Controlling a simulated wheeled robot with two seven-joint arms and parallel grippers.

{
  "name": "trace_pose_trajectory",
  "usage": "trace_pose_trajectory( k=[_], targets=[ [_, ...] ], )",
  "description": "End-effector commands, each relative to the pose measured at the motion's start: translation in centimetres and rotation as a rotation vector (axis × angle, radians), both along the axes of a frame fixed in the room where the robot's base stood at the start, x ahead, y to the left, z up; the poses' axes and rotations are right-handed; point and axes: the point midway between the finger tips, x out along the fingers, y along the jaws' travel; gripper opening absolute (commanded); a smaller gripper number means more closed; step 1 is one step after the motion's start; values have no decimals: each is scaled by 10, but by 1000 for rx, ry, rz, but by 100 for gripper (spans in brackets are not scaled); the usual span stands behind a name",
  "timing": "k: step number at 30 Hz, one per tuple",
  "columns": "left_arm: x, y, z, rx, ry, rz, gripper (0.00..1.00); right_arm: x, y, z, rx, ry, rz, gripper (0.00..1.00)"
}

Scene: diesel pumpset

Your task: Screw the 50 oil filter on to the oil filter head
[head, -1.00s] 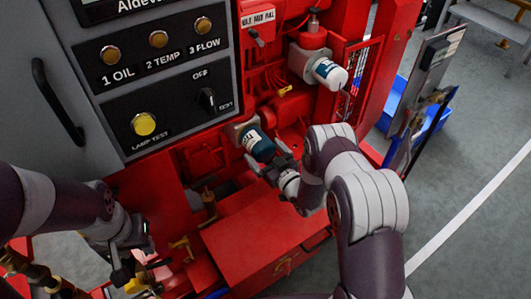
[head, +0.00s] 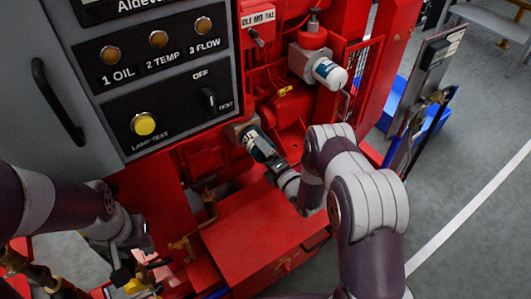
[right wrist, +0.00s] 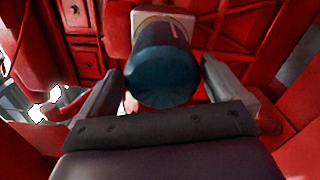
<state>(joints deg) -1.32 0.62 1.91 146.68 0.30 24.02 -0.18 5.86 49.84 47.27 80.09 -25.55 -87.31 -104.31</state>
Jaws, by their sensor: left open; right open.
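The oil filter (head: 259,146), a dark teal canister with a white label, is at the pale oil filter head (head: 238,128) on the red engine, pointing down and right. Whether its thread is engaged cannot be seen. My right gripper (head: 273,168) is at the filter's free end. In the right wrist view the filter's round teal end (right wrist: 162,78) lies between the spread fingers of the right gripper (right wrist: 163,82), with a visible gap on each side. My left gripper (head: 128,274) is open and empty at the lower left, away from the filter.
A white canister (head: 330,73) hangs from another mount, up and right of the oil filter. The grey control panel (head: 165,100) stands at the left. A red box (head: 255,240) lies below my right gripper. Brass valves and pipes (head: 182,243) are beside my left gripper.

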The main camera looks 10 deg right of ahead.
Motion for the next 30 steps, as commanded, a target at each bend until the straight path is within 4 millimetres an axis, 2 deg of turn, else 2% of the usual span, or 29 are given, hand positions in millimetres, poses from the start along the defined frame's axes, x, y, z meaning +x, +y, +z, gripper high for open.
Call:
trace_pose_trajectory(
  k=[5,6,13,17,21,24,30],
  targets=[
    [0,0,0,0,0,0,43,0,0,0,-16,-6,0,98],
    [0,0,0,0,0,0,43,0,0,0,-15,-5,0,95],
    [0,0,0,0,0,0,43,0,0,1,-13,-7,1,20],
    [0,0,0,0,0,0,43,0,0,1,104,35,1,18],
    [0,0,0,0,0,0,43,1,1,2,455,161,3,18],
    [0,0,0,0,0,0,43,1,1,3,642,228,4,18],
    [0,0,0,0,0,0,43,1,1,4,789,280,5,18]
  ],
)
